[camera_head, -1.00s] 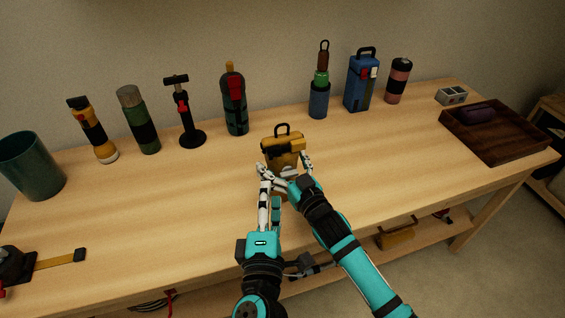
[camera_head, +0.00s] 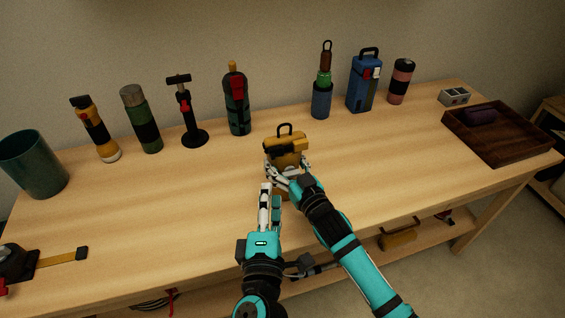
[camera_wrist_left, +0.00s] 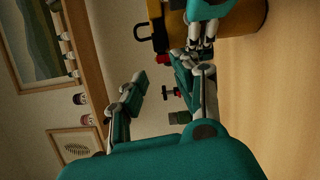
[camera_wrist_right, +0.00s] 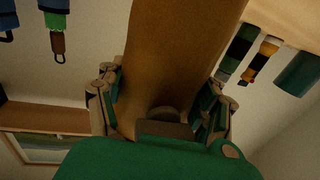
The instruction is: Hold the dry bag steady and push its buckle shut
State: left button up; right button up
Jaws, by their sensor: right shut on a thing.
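The dry bag (camera_head: 286,160) is yellow with a dark loop on top and stands upright near the middle of the table. A dark buckle strip (camera_head: 277,149) crosses its upper front; it is too small to tell whether it is shut. My right gripper (camera_head: 288,169) is shut around the bag's lower body. In the right wrist view the bag (camera_wrist_right: 175,55) fills the space between the fingers. My left gripper (camera_head: 270,190) is open and empty, just in front of the bag and apart from it. In the left wrist view its fingers (camera_wrist_left: 158,75) are spread beside the bag (camera_wrist_left: 245,15).
A row of bottles, with a dark bottle (camera_head: 238,103) and a blue box-shaped bag (camera_head: 362,85), stands behind. A brown tray (camera_head: 490,153) is at the right, a teal bin (camera_head: 35,165) at the left.

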aim_at(277, 153)
pick_arm(q)
jog(key=s+a, duration=0.1)
jog(key=a+y, duration=0.1)
jog(key=a, duration=0.1)
jog(key=s+a+r+y, duration=0.1)
jog(key=a, duration=0.1)
jog(key=shift+s+a, duration=0.2)
jog(key=shift+s, duration=0.1)
grip_shut()
jog(key=shift+d, duration=0.1)
jog(key=shift+w, duration=0.1)
jog(key=w+d, duration=0.3)
jog(key=w, duration=0.8)
jog(key=shift+w, duration=0.1)
